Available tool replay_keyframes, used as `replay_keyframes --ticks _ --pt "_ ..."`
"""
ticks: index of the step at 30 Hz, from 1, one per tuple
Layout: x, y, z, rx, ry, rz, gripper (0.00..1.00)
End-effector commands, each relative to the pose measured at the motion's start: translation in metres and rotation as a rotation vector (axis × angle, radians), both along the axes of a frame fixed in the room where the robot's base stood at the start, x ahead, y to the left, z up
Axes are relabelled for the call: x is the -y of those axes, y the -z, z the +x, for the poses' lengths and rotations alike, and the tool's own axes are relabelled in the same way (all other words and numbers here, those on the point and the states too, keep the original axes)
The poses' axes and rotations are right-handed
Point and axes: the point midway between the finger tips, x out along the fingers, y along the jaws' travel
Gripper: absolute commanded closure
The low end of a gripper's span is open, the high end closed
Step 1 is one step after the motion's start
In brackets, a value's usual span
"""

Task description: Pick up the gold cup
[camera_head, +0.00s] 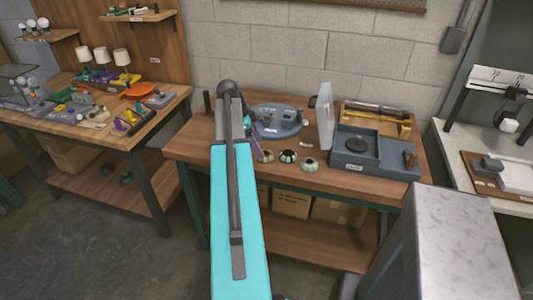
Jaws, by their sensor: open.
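Three small round cups stand in a row near the front edge of the middle workbench. The left cup (268,156) looks yellowish gold, the middle cup (288,156) is pale green with dark stripes, and the right cup (310,165) is tan with a dark opening. At this size I cannot be sure which one is the gold cup. My teal arm reaches up in front of the bench and hides most of my gripper (256,149); only a slim greyish part shows beside the arm, close to the left cup. The jaws are open, and I see no cup held.
A crowded bench (100,140) is at left, with floor between the benches.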

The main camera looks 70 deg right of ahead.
Motion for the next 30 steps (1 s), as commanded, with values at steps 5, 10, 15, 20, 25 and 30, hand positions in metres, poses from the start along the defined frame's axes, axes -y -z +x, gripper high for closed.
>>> replay_keyframes --ticks 5,10,15,20,25,30 --pt "0.002 0.012 -0.006 -0.001 0.001 0.002 0.26" --pt "0.005 0.027 -0.012 -0.001 0.002 0.002 0.26" --pt "0.007 0.039 -0.016 0.000 0.001 0.002 0.26" --pt "0.008 0.042 -0.017 0.001 0.000 0.001 0.26" --pt "0.008 0.042 -0.017 0.001 0.001 0.001 0.26" --pt "0.008 0.042 -0.017 0.001 0.001 0.001 0.26"
